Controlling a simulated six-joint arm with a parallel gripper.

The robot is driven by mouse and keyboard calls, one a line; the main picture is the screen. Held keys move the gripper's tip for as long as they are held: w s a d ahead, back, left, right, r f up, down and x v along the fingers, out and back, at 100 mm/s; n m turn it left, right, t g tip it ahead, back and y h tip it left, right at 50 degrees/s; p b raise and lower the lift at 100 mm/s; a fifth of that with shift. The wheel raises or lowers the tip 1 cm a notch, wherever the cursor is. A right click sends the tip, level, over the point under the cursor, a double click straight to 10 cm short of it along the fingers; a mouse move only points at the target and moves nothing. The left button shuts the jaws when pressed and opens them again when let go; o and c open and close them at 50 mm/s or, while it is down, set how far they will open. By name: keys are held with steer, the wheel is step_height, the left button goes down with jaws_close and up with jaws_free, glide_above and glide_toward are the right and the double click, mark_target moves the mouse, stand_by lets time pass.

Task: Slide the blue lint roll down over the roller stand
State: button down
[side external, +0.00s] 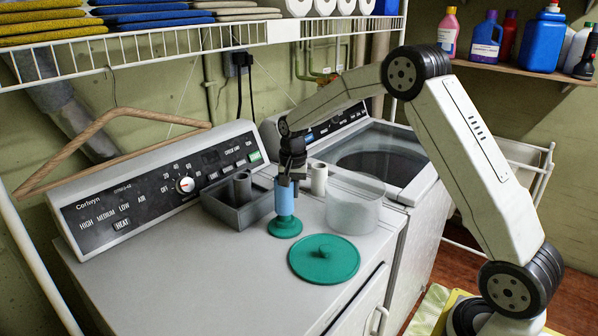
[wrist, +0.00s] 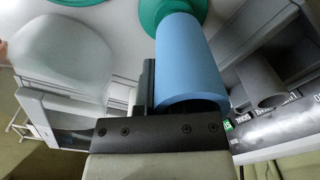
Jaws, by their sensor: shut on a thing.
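The blue lint roll (side external: 285,198) is upright in my gripper (side external: 291,177), which is shut on its upper end. In the wrist view the roll (wrist: 190,62) fills the middle, with one dark finger of my gripper (wrist: 148,88) along its side; the other finger is hidden. The green roller stand (side external: 285,228) is directly below the roll on the white dryer top. Its round base and flared foot show under the roll's lower edge. In the wrist view the stand (wrist: 165,12) shows behind the roll's far end. I cannot tell how far its post is inside the roll.
A green lid (side external: 324,259) with a knob lies in front. A translucent tub (side external: 356,205) and a white roll (side external: 318,179) stand to the right. A grey tray (side external: 237,215) holding a dark grey roll (side external: 243,186) is close on the left. The dryer's front left is clear.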

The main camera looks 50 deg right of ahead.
steer(key=shift+s+a+f, duration=0.1)
steer(key=shift+s+f, duration=0.15)
steer(key=shift+f, duration=0.4)
steer(key=shift+s+f, duration=0.2)
steer(key=shift+f, duration=0.45)
steer(key=c, duration=0.7)
jaws_free()
steer(key=shift+w+r, duration=0.15)
steer(key=shift+r, duration=0.55)
steer(key=r, duration=0.9)
steer(key=shift+w, duration=0.25)
steer(key=shift+s, duration=0.1)
